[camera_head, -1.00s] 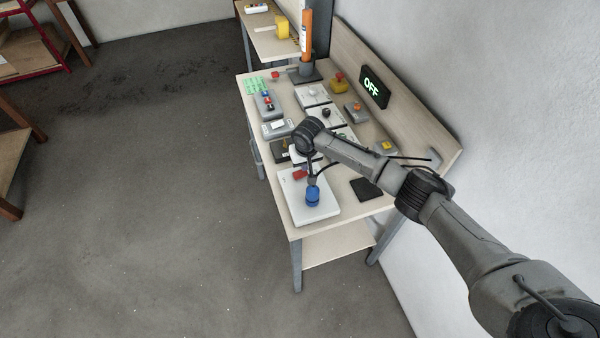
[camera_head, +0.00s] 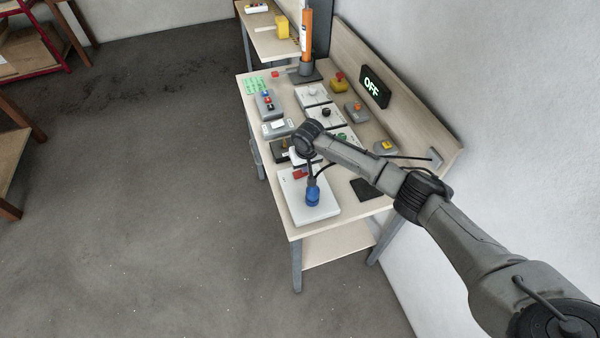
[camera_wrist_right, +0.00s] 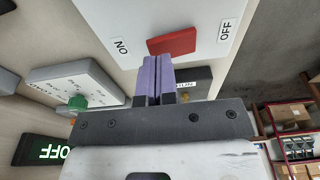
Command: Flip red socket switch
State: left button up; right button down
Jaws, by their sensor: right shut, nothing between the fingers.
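The red switch (camera_head: 299,174) sits on a white board (camera_head: 325,212) at the near end of the workbench, with a blue socket (camera_head: 312,198) in front of it. In the right wrist view the red switch (camera_wrist_right: 172,42) lies between the labels ON and OFF on the white board (camera_wrist_right: 130,20). My right gripper (camera_wrist_right: 160,60) is shut and empty, its purple fingertips pointing at the switch's edge, very close in the picture. I cannot tell whether they touch it. In the head view my right wrist stands over the board, and its fingers are hard to make out. My left gripper is not in view.
Several control boxes stand farther along the bench, including a box with a green knob (camera_wrist_right: 78,102). A display (camera_head: 375,87) reading OFF is on the back panel. A black pad (camera_head: 366,190) lies right of the board. Open floor is to the left.

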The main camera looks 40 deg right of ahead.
jog(key=shift+f, duration=0.7)
dwell(0.4)
notch_tip(320, 180, up, 7)
jog(key=p, duration=0.8)
dwell(0.7)
